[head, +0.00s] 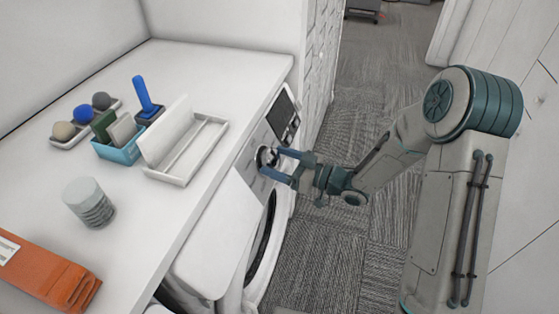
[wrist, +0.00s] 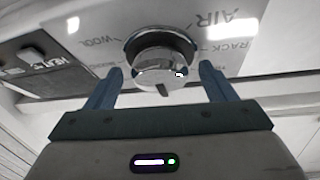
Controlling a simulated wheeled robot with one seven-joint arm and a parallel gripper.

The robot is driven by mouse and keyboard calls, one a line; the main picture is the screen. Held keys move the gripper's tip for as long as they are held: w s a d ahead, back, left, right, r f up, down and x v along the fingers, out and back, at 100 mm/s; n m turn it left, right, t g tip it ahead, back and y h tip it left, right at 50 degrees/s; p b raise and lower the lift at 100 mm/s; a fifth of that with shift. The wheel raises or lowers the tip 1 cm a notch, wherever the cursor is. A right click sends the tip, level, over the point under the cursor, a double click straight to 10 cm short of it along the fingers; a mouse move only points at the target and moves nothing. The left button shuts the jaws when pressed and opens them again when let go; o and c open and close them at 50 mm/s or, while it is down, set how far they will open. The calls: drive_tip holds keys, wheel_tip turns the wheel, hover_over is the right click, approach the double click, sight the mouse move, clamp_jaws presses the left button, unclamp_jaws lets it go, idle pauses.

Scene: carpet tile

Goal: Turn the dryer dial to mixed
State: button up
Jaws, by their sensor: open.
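The dryer (head: 262,235) stands under the white counter, its control panel facing right. Its silver dial (head: 267,158) is round and sits on that panel. In the wrist view the dial (wrist: 163,62) lies between and just beyond my two blue fingertips, with a dark pointer mark at its lower edge. Labels such as AIR, RACK and WOOL show around it; I cannot make out a "mixed" label. My gripper (head: 283,164) is open, with a finger on either side of the dial. It also shows in the wrist view (wrist: 161,80). I see gaps between fingers and dial.
The counter (head: 150,235) holds a white open box (head: 185,150), a blue bin (head: 120,150), a stack of grey discs (head: 90,203) and an orange packet (head: 45,272). A dark display (head: 282,115) is beside the dial. Carpeted floor (head: 325,240) is clear to the right.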

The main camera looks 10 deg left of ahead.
drive_tip(key=c, duration=1)
drive_tip(key=shift+m, duration=0.3)
drive_tip(key=m+t+p, duration=0.1)
drive_tip(key=m, duration=0.1)
drive_tip(key=m+t+h+p, duration=0.1)
drive_tip(key=m+p, duration=0.1)
drive_tip(key=m, duration=0.1)
drive_tip(key=shift+s+r+m+t+h, duration=0.2)
drive_tip(key=shift+s+m+t+h, duration=0.1)
drive_tip(key=shift+t, duration=0.1)
drive_tip(key=m+h+p, duration=0.1)
drive_tip(key=m, duration=0.1)
drive_tip(key=m+t+h+p, duration=0.1)
drive_tip(key=m, duration=0.2)
drive_tip(key=shift+a+r+p, duration=0.15)
drive_tip(key=shift+r+p, duration=0.05)
drive_tip(key=shift+p, duration=0.2)
drive_tip(key=m+h+p, duration=0.1)
drive_tip(key=m+p, duration=0.1)
drive_tip(key=m, duration=0.1)
drive_tip(key=m+h+p, duration=0.1)
drive_tip(key=m, duration=0.1)
drive_tip(key=shift+s+a+r+m+t+h+p, duration=0.1)
drive_tip(key=shift+a+r+m+t+h+p, duration=0.1)
drive_tip(key=shift+m+t+h+p, duration=0.15)
drive_tip(key=shift+m+h+p, duration=0.75)
drive_tip(key=shift+m+p, duration=0.2)
drive_tip(key=shift+m, duration=0.5)
drive_tip(key=shift+g, duration=0.45)
